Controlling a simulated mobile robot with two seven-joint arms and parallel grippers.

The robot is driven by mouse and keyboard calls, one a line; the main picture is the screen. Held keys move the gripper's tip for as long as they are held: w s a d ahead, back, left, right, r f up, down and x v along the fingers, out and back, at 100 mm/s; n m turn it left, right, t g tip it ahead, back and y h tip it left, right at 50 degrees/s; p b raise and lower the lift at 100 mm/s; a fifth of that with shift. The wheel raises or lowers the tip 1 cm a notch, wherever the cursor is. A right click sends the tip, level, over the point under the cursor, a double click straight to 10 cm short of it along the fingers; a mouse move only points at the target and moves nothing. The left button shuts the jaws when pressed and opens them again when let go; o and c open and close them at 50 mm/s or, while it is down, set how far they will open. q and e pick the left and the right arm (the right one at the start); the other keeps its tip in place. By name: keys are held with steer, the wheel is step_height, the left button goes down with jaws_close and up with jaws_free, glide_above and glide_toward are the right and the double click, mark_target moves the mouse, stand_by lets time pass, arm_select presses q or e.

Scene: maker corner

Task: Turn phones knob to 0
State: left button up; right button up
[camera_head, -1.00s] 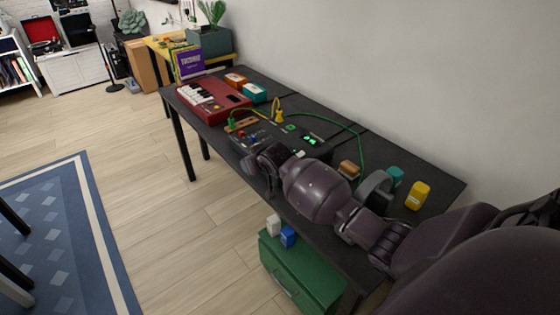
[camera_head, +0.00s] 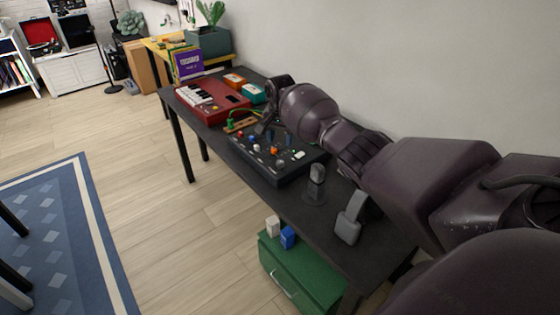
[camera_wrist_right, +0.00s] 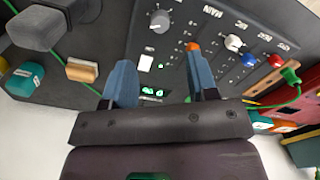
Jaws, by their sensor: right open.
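The black mixer (camera_head: 255,158) lies on the dark table, with red, blue, white and orange knobs and a white cap (camera_head: 299,155). A grey knob (camera_head: 280,163) sits near its front right. In the right wrist view a grey knob with a pointer line (camera_wrist_right: 160,21) shows beyond the fingertips; I cannot read which knob is the phones one. My right gripper (camera_head: 265,124) is over the mixer's back edge. In the wrist view its two blue fingers (camera_wrist_right: 160,78) are apart with nothing between them, near green lit digits. My left gripper is out of view.
A red keyboard (camera_head: 228,107) and orange and teal boxes lie behind the mixer. A green cable (camera_wrist_right: 60,55) passes behind the hand. A green cabinet (camera_head: 300,275) stands below. The wall bounds the back.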

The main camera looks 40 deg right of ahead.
mark_target(280, 161)
step_height(280, 161, down, 9)
steer(key=shift+f+b, duration=0.1)
steer(key=shift+b, duration=1.05)
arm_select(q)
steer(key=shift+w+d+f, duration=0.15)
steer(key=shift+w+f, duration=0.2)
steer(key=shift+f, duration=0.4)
arm_select(e)
steer(key=shift+f, duration=0.1)
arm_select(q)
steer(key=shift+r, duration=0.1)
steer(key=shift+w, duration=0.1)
arm_select(e)
steer(key=c, duration=0.8)
steer(key=shift+c, duration=0.6)
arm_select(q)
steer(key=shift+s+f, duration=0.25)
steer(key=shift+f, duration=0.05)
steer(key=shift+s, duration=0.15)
arm_select(e)
steer(key=shift+n, duration=0.4)
